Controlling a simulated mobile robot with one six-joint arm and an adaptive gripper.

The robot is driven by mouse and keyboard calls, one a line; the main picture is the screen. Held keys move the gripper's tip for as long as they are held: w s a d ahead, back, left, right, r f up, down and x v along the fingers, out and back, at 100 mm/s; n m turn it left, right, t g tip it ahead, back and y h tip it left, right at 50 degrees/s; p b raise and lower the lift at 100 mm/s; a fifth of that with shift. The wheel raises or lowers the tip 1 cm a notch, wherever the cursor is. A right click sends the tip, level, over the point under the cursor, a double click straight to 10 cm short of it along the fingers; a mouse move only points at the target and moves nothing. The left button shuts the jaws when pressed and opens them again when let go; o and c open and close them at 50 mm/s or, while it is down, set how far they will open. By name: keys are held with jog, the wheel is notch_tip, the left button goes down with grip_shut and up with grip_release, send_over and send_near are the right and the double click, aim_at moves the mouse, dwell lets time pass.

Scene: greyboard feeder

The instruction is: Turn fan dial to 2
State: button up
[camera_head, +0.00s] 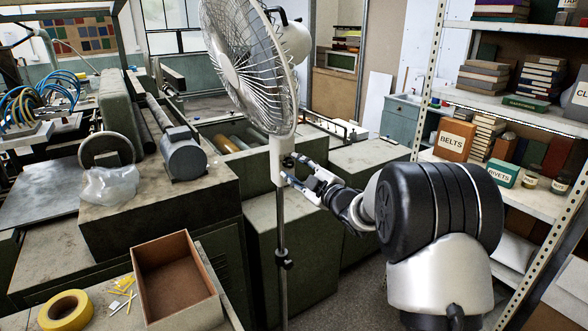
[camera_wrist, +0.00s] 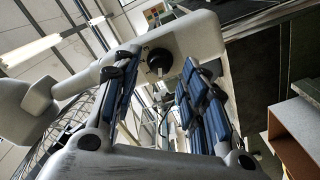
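A tall pedestal fan (camera_head: 234,62) stands in the middle of the head view, with its wire cage, pale motor housing and a pole. Its pale control box (camera_head: 277,160) sits on the pole below the head. The wrist view shows the box (camera_wrist: 198,42) with a round black dial (camera_wrist: 158,62). My gripper (camera_head: 289,170) is close to the box from the right. In the wrist view my gripper (camera_wrist: 158,75) is open, with blue-padded fingers on either side of the dial. I cannot tell whether they touch it. The dial's setting is not readable.
An open cardboard box (camera_head: 218,308), a yellow tape roll (camera_head: 65,311) and a clear plastic bag (camera_head: 110,185) lie on surfaces at left. Machine cabinets stand behind the fan pole. A metal shelf (camera_head: 508,112) with books and boxes stands at right.

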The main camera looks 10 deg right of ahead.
jog(key=shift+x, duration=0.9)
grip_shut()
